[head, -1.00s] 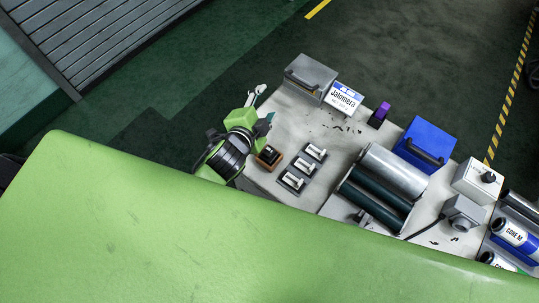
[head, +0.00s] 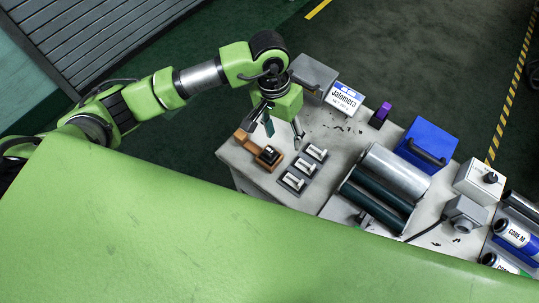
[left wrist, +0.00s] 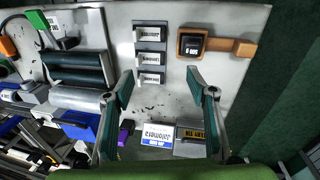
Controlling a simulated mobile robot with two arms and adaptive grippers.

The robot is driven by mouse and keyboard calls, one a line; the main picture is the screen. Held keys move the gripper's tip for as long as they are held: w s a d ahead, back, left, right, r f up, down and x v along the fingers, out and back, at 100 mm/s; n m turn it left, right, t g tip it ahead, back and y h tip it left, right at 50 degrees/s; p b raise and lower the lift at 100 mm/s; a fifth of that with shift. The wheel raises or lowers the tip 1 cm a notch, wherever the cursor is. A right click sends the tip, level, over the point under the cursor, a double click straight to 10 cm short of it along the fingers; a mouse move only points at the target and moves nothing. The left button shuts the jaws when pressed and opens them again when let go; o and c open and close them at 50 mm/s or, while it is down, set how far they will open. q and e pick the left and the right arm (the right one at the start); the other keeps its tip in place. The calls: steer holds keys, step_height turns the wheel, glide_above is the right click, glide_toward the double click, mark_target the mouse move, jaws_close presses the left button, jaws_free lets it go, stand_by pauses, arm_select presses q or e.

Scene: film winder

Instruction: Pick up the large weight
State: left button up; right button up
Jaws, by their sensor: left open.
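A black block (head: 268,155) with a white label sits in a brown wooden holder at the table's left side; it looks like a weight. In the left wrist view the block (left wrist: 191,45) is at upper right, its label upside down, perhaps reading 500 g. I cannot tell whether it is the large weight. My left gripper (head: 284,134) is open and empty above the table, near the holder. In the left wrist view its fingers (left wrist: 160,78) are spread, with the block beyond the right fingertip. My right gripper is not in view.
A dark rack (head: 293,182) with several labelled white pieces is right of the holder. A grey box (head: 312,72), a Jalomera sign (head: 344,99), a purple item (head: 380,113), a blue box (head: 428,140) and rollers (head: 394,170) stand on the table. A green surface (head: 150,240) covers the foreground.

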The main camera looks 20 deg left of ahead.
arm_select(q)
steer(key=m+y, duration=0.1)
steer(key=y, duration=0.1)
glide_toward(270, 150)
steer(key=f, duration=0.2)
steer(key=f+p, duration=0.1)
steer(key=f, duration=0.1)
steer(key=shift+s+a+f, duration=0.15)
steer(key=shift+a, duration=0.05)
step_height(270, 150, down, 5)
steer(key=shift+s+d+f+p, duration=0.15)
steer(key=shift+f+p, duration=0.1)
steer(key=shift+p, duration=0.7)
steer(key=shift+f, duration=0.35)
steer(key=c, duration=1.4)
jaws_close()
steer(key=shift+r, duration=0.1)
